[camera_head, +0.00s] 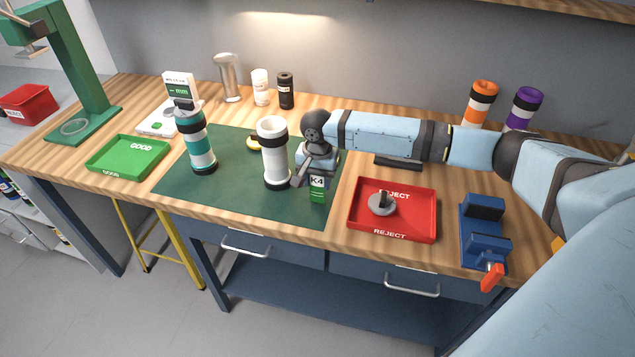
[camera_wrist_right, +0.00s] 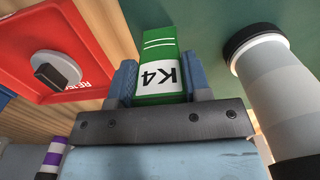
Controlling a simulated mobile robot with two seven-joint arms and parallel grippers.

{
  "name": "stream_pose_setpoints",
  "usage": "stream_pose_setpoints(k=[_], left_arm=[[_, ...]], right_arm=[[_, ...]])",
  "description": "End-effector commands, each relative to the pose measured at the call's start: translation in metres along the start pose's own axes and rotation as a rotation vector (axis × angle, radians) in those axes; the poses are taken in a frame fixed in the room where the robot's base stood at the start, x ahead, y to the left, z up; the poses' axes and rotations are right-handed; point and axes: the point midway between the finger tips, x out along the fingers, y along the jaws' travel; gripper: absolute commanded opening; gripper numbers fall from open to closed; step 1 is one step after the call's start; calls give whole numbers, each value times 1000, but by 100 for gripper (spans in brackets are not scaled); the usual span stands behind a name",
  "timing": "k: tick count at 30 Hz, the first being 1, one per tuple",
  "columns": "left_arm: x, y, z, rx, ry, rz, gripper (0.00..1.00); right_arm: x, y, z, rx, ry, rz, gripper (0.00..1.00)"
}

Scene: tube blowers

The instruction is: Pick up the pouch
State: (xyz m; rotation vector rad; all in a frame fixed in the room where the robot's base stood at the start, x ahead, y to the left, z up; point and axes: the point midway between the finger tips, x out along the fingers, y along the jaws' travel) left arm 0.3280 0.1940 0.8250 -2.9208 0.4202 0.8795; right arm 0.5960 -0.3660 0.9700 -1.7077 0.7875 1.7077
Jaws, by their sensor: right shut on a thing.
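The pouch (camera_head: 317,195) is small and green with a white label reading K4. It is over the front right part of the green mat (camera_head: 235,200). My right gripper (camera_head: 316,180) is shut on it from above. In the right wrist view the pouch (camera_wrist_right: 163,50) sits between the two blue fingers of the gripper (camera_wrist_right: 160,82). I cannot tell whether its lower end touches the mat. My left gripper is not in view.
A white tube (camera_head: 272,155) stands close left of the pouch, and a teal-striped tube (camera_head: 197,145) stands farther left. The red REJECT tray (camera_head: 408,228) holds a grey disc-shaped part (camera_head: 381,206). A blue vise (camera_head: 484,235) and green GOOD tray (camera_head: 108,166) flank the mat.

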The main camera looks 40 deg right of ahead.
Motion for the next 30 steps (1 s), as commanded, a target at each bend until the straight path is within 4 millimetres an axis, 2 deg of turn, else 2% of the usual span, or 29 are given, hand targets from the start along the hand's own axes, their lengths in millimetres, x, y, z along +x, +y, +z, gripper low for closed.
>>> stream_pose_setpoints(k=[5, 8, 15, 21, 25, 30], left_arm=[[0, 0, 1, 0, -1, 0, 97], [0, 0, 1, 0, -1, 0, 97], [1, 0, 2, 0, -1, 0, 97], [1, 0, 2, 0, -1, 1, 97], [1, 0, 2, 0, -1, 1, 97], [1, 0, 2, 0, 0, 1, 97]], right_arm=[[-25, 0, 0, -1, 2, -3, 21], [-49, -1, 0, -1, 2, -4, 21], [-120, -1, 0, -1, 3, -4, 21], [-166, -1, 0, -1, 2, -3, 21], [-183, -1, 0, 0, 0, -1, 21], [-193, 0, 0, 0, 0, 0, 21]])
